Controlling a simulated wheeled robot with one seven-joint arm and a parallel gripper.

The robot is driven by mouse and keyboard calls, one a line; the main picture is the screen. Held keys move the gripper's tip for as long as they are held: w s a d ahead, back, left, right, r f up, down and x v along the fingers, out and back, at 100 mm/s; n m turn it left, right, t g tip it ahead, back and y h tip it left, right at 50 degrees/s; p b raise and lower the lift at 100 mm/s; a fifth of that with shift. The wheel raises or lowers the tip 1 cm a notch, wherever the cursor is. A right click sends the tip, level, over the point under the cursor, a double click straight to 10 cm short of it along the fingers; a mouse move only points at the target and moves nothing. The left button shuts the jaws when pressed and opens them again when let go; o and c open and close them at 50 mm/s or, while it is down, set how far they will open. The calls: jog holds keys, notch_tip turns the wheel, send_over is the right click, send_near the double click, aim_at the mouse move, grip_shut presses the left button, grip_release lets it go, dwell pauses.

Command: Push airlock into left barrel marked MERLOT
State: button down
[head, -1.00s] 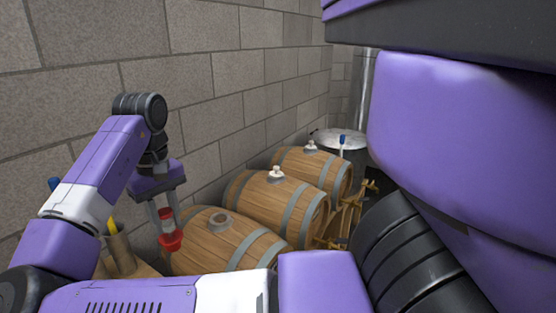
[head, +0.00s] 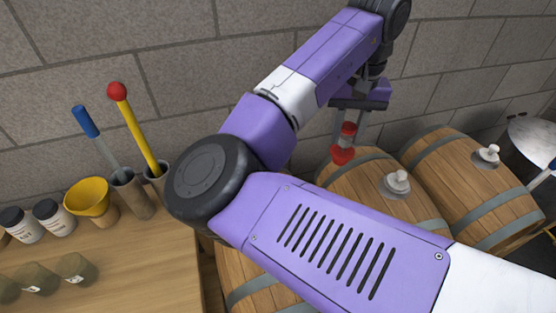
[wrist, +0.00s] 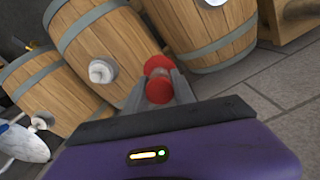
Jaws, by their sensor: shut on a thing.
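The airlock (head: 343,156), red at both ends with a paler middle, is held in my gripper (head: 350,138). It also shows in the wrist view (wrist: 158,88) between the fingers. In the head view it hangs in front of the back-left part of the middle barrel (head: 425,207); any gap is unclear. The left barrel (head: 238,268) is mostly hidden behind my arm, with its bung hole out of sight. In the wrist view the left barrel (wrist: 190,35) lies beyond the gripper, with a pale fitting at the top edge. No MERLOT lettering is readable.
The middle barrel has a pale stopper (head: 397,183); the right barrel (head: 448,165) has another (head: 487,155). A steel tank (head: 530,140) stands far right. A wooden bench (head: 150,265) at left holds a yellow funnel (head: 88,198), jars and tool holders. A block wall runs behind.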

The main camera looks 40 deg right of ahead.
jog(key=a+p, duration=0.3)
jog(key=a, duration=1.6)
notch_tip(320, 180, down, 7)
jog(key=b, duration=0.6)
jog(key=shift+w+a+f, duration=0.2)
jog(key=shift+w, duration=0.05)
jog(key=shift+p, duration=0.65)
jog(key=shift+f+b, duration=0.4)
jog(key=shift+f, duration=0.75)
dwell(1.0)
jog(key=c, duration=1)
grip_release()
jog(key=shift+o, duration=0.6)
